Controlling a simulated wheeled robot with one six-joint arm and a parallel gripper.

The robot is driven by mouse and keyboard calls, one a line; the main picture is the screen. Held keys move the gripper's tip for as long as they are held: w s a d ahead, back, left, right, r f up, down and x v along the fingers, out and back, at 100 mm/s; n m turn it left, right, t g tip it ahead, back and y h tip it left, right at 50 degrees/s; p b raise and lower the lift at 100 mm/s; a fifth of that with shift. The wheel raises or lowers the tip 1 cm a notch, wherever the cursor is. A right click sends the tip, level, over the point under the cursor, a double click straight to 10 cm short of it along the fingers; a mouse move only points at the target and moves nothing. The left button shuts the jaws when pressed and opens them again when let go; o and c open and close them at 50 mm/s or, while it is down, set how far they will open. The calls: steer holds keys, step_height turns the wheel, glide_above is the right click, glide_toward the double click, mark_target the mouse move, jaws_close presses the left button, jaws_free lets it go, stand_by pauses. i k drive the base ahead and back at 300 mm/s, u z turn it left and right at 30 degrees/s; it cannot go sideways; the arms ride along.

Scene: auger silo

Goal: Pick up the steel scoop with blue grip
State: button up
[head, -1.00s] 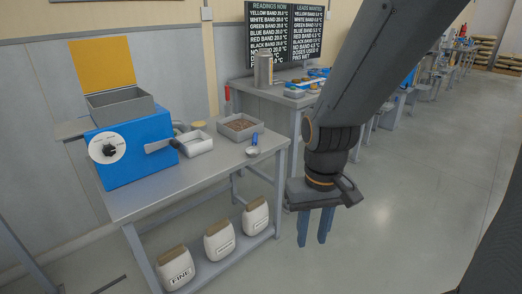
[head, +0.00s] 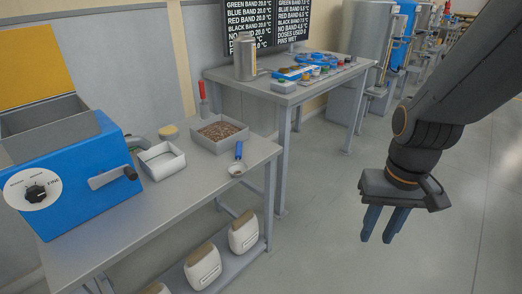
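The steel scoop with blue grip (head: 237,169) lies near the right end of the grey bench, in front of a tray of brown grains. Its round steel bowl is towards the front edge and its blue grip stands up or leans behind it; I cannot tell which. My gripper (head: 384,224) hangs in the air over the floor, to the right of the bench and well apart from the scoop. Its two blue fingers point down with a gap between them, and nothing shows between them.
The grey bench (head: 185,198) also holds a blue machine (head: 75,165) with a crank, an empty tray (head: 162,162) and the grain tray (head: 219,134). White containers (head: 244,232) stand on its lower shelf. A second bench (head: 268,86) stands behind. The floor around my gripper is clear.

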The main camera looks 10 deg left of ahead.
mark_target(237, 169)
steer(key=u, duration=0.05)
steer(key=i, duration=0.65)
steer(key=u, duration=0.8)
steer(key=i, duration=0.4)
steer(key=u, duration=0.35)
